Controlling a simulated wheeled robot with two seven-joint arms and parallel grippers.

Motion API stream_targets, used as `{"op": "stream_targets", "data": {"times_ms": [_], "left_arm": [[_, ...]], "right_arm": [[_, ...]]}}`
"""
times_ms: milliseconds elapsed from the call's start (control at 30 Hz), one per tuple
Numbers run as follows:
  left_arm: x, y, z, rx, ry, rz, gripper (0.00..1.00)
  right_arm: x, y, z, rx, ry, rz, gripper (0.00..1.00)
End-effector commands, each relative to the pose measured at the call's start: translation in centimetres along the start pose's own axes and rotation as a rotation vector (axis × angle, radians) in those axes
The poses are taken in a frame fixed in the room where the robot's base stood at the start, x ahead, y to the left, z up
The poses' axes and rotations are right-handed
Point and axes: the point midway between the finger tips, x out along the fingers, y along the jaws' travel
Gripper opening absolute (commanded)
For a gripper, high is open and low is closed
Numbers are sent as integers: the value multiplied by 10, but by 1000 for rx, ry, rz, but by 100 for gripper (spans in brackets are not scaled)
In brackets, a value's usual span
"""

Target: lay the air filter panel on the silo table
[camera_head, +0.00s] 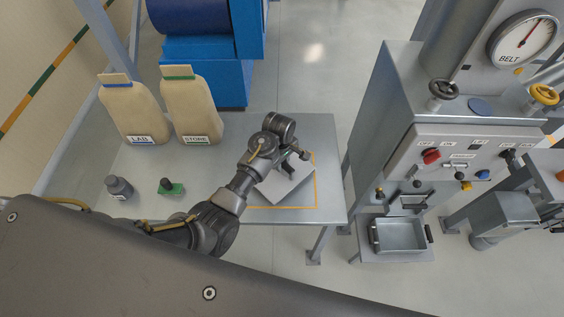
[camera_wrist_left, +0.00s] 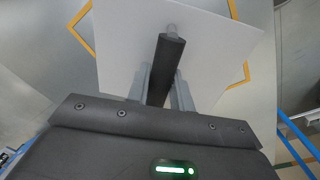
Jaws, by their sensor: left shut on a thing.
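The air filter panel (camera_head: 282,188) is a flat pale grey plate with a dark bar handle (camera_wrist_left: 167,62). My left gripper (camera_head: 290,165) is shut on this handle, with a finger on each side of it in the left wrist view (camera_wrist_left: 160,85). The panel also shows in the left wrist view (camera_wrist_left: 215,50), in front of the fingers. It is over the silo table (camera_head: 318,135), turned at an angle to an orange outline (camera_head: 316,180) on the top. I cannot tell whether the panel touches the table. My right gripper is not in view.
A sack marked LAB (camera_head: 132,108) and a sack marked STORE (camera_head: 190,105) stand at the left. A dark bottle (camera_head: 119,187) and a green block with a dark knob (camera_head: 171,188) are below them. A control cabinet (camera_head: 395,105) stands right of the table, with a metal tray (camera_head: 399,235) low down.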

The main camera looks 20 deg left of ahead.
Motion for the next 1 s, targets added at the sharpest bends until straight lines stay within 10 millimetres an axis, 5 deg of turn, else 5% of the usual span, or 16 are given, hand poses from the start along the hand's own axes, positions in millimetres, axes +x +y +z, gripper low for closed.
{"op": "stream_targets", "data": {"times_ms": [667, 700, 867, 1000], "left_arm": [[18, -1, 0, 0, 0, 1, 0], [18, 0, 0, 0, 1, 2, 28], [18, -1, 0, 0, 0, 1, 48], [18, -1, 0, 0, 0, 1, 48]], "right_arm": [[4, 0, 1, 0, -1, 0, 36], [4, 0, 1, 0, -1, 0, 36], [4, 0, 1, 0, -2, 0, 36], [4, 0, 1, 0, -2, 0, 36]]}}
